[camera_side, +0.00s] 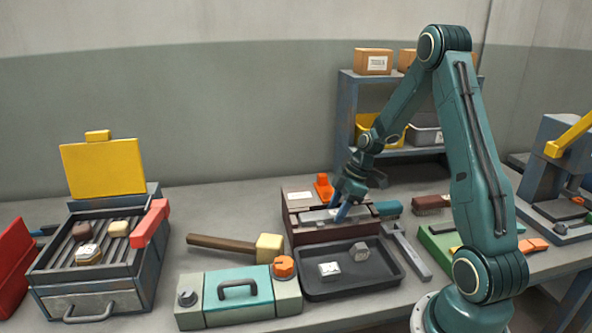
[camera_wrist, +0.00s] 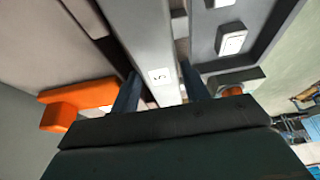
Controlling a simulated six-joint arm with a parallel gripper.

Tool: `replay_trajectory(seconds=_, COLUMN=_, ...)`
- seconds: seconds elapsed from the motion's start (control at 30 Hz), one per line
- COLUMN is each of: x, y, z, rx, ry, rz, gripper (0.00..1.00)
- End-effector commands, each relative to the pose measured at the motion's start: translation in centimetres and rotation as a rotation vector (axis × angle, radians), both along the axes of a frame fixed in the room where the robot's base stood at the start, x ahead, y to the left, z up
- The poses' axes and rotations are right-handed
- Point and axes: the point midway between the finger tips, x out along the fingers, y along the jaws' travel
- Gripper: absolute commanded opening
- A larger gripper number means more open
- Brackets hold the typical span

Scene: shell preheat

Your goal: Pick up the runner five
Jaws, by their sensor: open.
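The runner five (camera_wrist: 150,35) is a long grey bar with a white label marked "5" in the wrist view. It runs up the picture from between my fingers. My gripper (camera_wrist: 160,90) is open, with one blue finger on each side of the labelled end; I cannot tell whether they touch it. In the side view my gripper (camera_side: 341,212) points down at the brown block (camera_side: 300,233), where a grey bar (camera_side: 318,215) lies on top. My fingers partly hide that bar.
A dark tray (camera_side: 310,292) with small pale blocks stands in front of the brown block. An orange part (camera_side: 323,187) is close behind my gripper. A mallet (camera_side: 268,247) and a teal case (camera_side: 238,292) lie left. A shelf (camera_side: 345,110) stands behind.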

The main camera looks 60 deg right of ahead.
Motion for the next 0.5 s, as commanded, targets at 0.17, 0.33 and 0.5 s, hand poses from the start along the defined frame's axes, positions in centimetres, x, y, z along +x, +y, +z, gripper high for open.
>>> replay_trajectory(seconds=0.17, x=0.01, y=0.02, z=-0.03, rx=0.0, ry=0.0, rz=0.0, gripper=0.45)
replay_trajectory(seconds=0.33, x=0.0, y=0.02, z=-0.01, rx=0.0, ry=0.0, rz=0.0, gripper=0.45)
replay_trajectory(seconds=0.5, x=0.0, y=0.02, z=-0.01, rx=0.0, ry=0.0, rz=0.0, gripper=0.38)
